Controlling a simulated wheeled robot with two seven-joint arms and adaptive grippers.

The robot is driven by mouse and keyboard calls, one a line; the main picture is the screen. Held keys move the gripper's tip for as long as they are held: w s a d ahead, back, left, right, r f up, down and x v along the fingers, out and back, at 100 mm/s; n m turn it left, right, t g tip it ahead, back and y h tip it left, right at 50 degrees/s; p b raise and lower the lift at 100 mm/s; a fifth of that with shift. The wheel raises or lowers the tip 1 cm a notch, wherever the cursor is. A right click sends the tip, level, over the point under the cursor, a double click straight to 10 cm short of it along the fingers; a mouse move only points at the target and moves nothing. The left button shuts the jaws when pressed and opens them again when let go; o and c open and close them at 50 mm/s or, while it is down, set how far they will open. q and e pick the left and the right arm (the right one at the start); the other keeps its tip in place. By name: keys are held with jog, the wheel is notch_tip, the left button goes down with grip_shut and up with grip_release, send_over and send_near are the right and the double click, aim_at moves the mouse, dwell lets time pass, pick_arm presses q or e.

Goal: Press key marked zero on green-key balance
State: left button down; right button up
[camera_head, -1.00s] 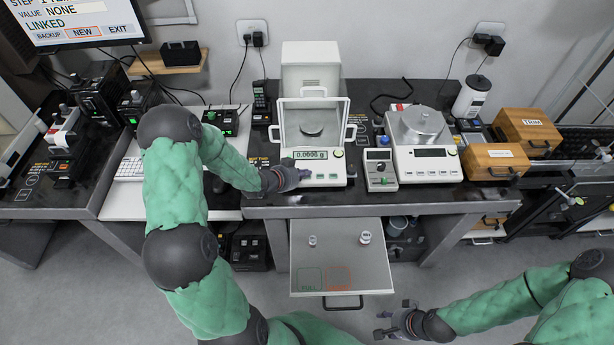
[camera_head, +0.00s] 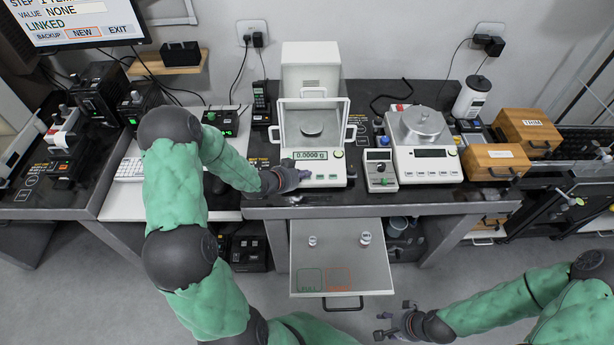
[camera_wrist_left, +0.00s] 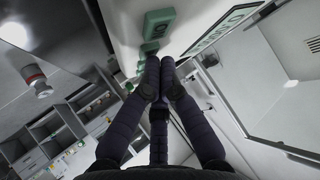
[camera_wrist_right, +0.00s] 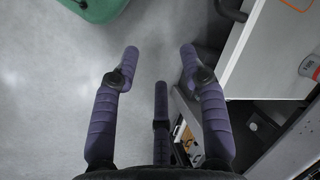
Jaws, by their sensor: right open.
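The green-key balance (camera_head: 326,180) stands on the middle table, with a glass shield around its pan. Its display (camera_head: 310,155) reads 0.0000 g. My left gripper (camera_head: 301,174) is at the left end of its front panel. In the left wrist view the left gripper's fingers (camera_wrist_left: 160,65) are together and empty. Their tips are at a small green key (camera_wrist_left: 150,47), with a larger green key (camera_wrist_left: 158,22) beyond. The tips hide part of the panel, and I cannot read the key marks. My right gripper (camera_wrist_right: 160,52) is open and empty over the floor, in front of the tables.
Below, an open drawer (camera_head: 345,262) holds two small weights. Wooden boxes (camera_head: 490,163) are further right.

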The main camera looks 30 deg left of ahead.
pick_arm(q)
jog(key=shift+s+d+r+p, duration=0.1)
jog(key=shift+s+r+p, duration=0.15)
jog(key=shift+r, duration=0.35)
jog(key=shift+w, duration=0.1)
jog(key=r+p, duration=0.1)
jog(key=s+r+p, duration=0.1)
jog(key=r, duration=0.1)
jog(key=r+p, duration=0.1)
jog(key=shift+s+d+r, duration=0.15)
jog(key=shift+d+r, duration=0.25)
dwell(0.6)
